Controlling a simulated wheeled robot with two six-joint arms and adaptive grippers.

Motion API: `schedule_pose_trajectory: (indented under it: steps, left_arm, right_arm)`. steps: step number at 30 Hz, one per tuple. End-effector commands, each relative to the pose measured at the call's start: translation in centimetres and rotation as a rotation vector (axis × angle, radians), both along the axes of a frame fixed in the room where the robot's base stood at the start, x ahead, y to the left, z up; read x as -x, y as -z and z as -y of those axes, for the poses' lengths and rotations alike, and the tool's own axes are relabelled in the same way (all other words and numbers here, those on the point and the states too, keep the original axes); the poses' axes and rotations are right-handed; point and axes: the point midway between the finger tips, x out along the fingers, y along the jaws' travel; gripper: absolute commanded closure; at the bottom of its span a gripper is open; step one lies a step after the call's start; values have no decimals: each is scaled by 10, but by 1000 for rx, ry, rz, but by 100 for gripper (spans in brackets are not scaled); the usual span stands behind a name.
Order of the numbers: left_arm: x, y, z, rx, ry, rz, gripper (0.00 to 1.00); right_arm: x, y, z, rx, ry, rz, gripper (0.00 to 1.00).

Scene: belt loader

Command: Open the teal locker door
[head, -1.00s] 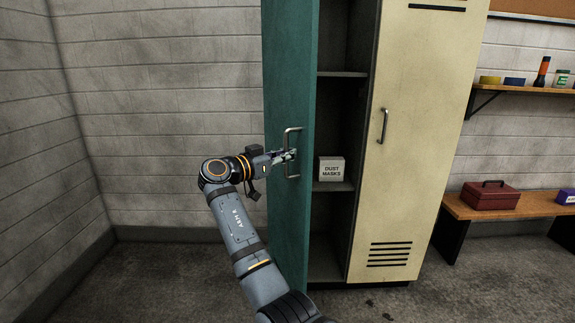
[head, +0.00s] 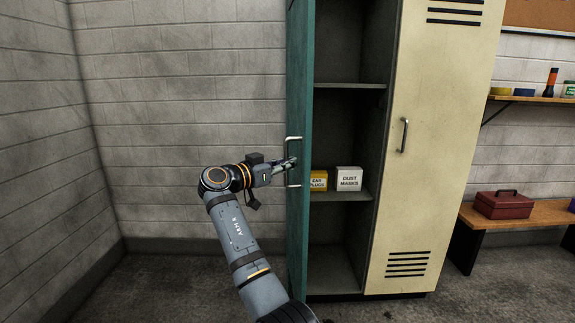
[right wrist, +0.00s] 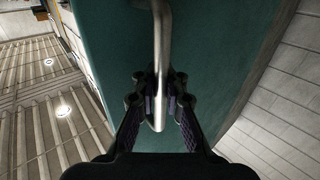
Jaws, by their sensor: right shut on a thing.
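The teal locker door (head: 300,225) stands swung wide open, seen nearly edge-on in the head view. Its metal bar handle (head: 287,138) is on the door's face towards my arm. My right gripper (head: 291,163) is at the handle. In the right wrist view the gripper's fingers (right wrist: 159,105) close on both sides of the handle (right wrist: 161,60), with the teal door (right wrist: 115,45) behind. The open locker shows shelves (head: 340,196) holding a yellow ear plugs box (head: 318,181) and a white dust masks box (head: 349,179). My left gripper is not in view.
A cream locker door (head: 430,190) with its own handle is shut at the right. A bench (head: 540,213) with a red toolbox (head: 503,204) stands further right. A block wall (head: 180,120) lies behind and left, with free floor (head: 170,285) before it.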

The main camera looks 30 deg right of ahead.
Motion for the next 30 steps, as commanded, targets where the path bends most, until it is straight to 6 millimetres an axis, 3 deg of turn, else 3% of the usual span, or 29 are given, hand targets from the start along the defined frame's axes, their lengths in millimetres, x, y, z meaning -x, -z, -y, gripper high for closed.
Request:
schedule_pose_trajectory:
  steps: [1, 2, 7, 17, 20, 30]
  left_arm:
    - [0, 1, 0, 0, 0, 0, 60]
    - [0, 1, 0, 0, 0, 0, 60]
    - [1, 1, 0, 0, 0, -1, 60]
    - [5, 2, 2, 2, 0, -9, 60]
    - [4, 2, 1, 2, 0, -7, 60]
    - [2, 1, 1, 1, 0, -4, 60]
  right_arm:
    - [1, 7, -1, -10, 5, -9, 100]
    - [1, 7, -1, -10, 5, -10, 87]
    - [1, 5, -1, -7, 4, -6, 66]
    - [1, 3, -4, -6, 2, -3, 66]
    - [3, 3, -19, -6, -1, -4, 66]
    - [15, 4, -97, -7, 0, -6, 66]
